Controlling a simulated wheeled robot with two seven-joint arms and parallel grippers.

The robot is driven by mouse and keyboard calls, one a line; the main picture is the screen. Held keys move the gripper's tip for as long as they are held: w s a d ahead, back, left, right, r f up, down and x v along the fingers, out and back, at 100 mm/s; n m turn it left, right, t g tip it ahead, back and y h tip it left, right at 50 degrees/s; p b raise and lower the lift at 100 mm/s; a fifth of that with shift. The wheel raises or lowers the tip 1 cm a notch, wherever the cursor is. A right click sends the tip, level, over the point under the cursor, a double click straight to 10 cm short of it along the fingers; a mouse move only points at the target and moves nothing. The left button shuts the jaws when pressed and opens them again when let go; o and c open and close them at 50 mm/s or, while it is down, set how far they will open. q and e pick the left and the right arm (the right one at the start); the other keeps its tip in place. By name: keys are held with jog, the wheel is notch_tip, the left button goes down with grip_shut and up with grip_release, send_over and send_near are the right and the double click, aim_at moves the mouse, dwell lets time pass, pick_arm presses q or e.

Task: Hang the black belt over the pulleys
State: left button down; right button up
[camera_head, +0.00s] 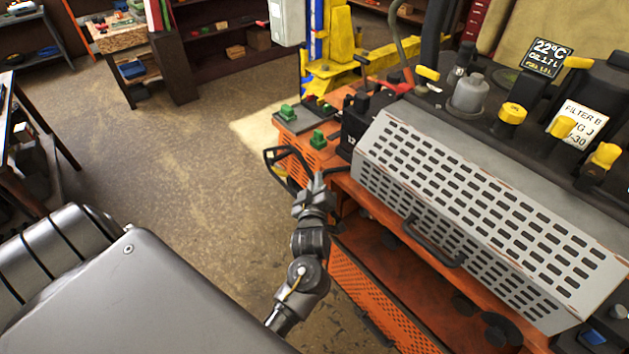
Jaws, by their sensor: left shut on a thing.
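My left gripper (317,184) is in the middle of the view, beside the left end of the orange machine. It is shut on the black belt (289,149). The belt shows as a thin dark open loop sticking out to the left of the fingers, in front of the orange panel with the green blocks. The fingers hide part of the belt, and I cannot tell whether it touches the machine. I cannot make out the pulleys in this view. My right gripper is not in view.
The orange machine has a slotted grey guard (468,205) with a black handle (433,243). Green blocks (318,139) sit near its left end. A yellow lift (345,55) stands behind it. A wooden bench (125,40) is at the back left. The floor on the left is open.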

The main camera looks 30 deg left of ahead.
pick_arm(q)
jog(key=shift+s, duration=0.1)
jog(key=s+a, duration=0.4)
jog(key=s, duration=1)
jog(key=shift+a, duration=0.15)
dwell(0.9)
dwell(1.0)
